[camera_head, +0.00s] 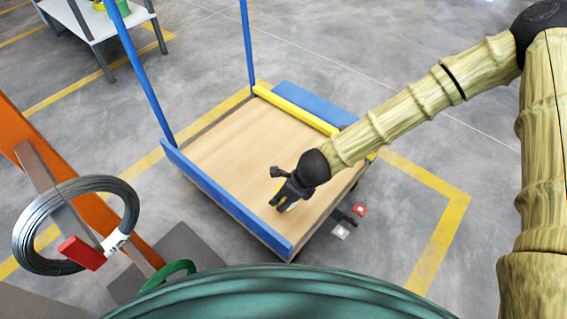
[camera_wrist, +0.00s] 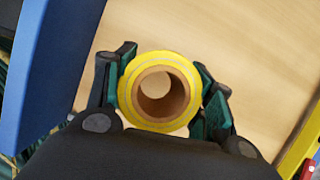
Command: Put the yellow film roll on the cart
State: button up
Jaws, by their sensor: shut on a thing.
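The yellow film roll (camera_wrist: 133,75) shows end-on in the wrist view, with a brown hollow core. My gripper (camera_wrist: 160,92) is shut on it, one dark green finger pad on each side. In the head view my gripper (camera_head: 285,198) is over the wooden deck of the cart (camera_head: 215,152), towards its near right side. Only a sliver of the roll shows there, mostly hidden by my gripper. The deck also fills much of the wrist view behind the roll. I cannot tell whether the roll touches the deck.
The cart has blue side rails (camera_head: 225,200), a yellow bar (camera_head: 296,110) and tall blue posts (camera_head: 140,75). A wire coil (camera_head: 28,240) hangs on an orange stand (camera_head: 75,180) at left. A grey table (camera_head: 95,22) stands at the back left. Most of the deck is clear.

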jog(key=w+d, duration=0.1)
jog(key=w, duration=0.4)
jog(key=w+d+f, duration=0.1)
jog(key=w, duration=0.3)
jog(key=w+d+b, duration=0.1)
jog(key=w, duration=0.4)
jog(key=shift+w+f, duration=0.15)
jog(key=shift+w, duration=0.2)
notch_tip(320, 180, down, 4)
jog(key=b, duration=0.3)
jog(key=shift+s, duration=0.1)
jog(key=shift+r, duration=0.2)
jog(key=o, duration=1.1)
jog(key=shift+f, duration=0.1)
jog(key=shift+p+v, duration=3.05)
jog(key=shift+v, duration=3.1)
jog(key=shift+d, duration=0.1)
